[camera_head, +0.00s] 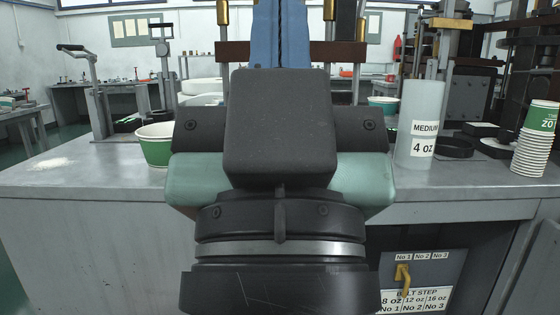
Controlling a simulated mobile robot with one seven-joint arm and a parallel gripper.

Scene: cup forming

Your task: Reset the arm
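My arm's dark end and wrist fill the middle of the head view, in front of the grey workbench (80,185). The wrist is a black block with a silver ring below it. My gripper's fingers are hidden or outside the picture, so I cannot see whether they hold anything. Parts of the bench and machine behind the arm are hidden by it.
A green and white paper bowl (155,144) stands left of my arm. A grey cylinder (416,125) marked "MEDIUM 4 oz" and a stack of paper cups (534,145) stand to the right. White powder (52,163) lies on the left bench top, which is otherwise largely clear.

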